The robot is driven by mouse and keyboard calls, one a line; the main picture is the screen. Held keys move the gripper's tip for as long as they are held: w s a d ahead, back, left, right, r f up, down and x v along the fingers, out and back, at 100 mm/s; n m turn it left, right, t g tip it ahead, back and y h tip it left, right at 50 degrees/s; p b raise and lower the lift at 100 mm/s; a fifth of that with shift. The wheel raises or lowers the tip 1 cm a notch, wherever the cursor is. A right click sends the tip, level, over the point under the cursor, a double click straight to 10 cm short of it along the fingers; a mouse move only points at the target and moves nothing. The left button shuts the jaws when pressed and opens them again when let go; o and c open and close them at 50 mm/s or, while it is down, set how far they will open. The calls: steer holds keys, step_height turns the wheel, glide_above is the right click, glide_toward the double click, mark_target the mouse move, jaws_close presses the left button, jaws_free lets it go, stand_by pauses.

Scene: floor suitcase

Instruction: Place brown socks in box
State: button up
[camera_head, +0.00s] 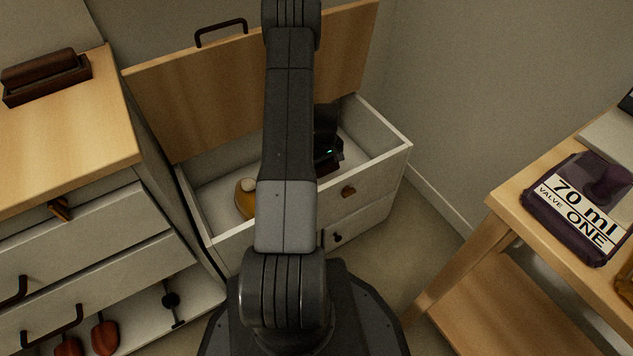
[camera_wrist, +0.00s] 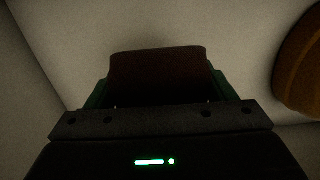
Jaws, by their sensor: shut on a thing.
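The box (camera_head: 378,168) is a white chest with its wooden lid (camera_head: 200,108) raised, standing in the corner beyond my arm. My gripper (camera_wrist: 160,90) is down inside the box, and part of it shows beside my arm in the head view (camera_head: 328,152). It is shut on a dark brown folded thing, which looks like the brown socks (camera_wrist: 158,68), held between green fingers. The pale box interior lies beneath and around them. Whether the socks touch the bottom I cannot tell. In the head view the socks are hidden by my arm and gripper.
An orange-brown rounded object (camera_head: 245,200) with a pale top lies inside the box, left of my arm; it also shows at the right in the wrist view (camera_wrist: 302,62). A drawer cabinet (camera_head: 75,215) stands left.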

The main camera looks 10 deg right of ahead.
steer(key=shift+f+b, duration=0.8)
steer(key=shift+f, duration=2.3)
steer(key=shift+f, duration=0.15)
steer(key=shift+f+b, duration=0.15)
steer(key=shift+b, duration=0.15)
steer(key=o, duration=1)
steer(key=shift+c, duration=0.2)
steer(key=shift+r, duration=0.2)
step_height(320, 180, up, 12)
steer(key=p, duration=0.4)
steer(key=shift+r+p, duration=0.1)
steer(key=shift+p, duration=0.3)
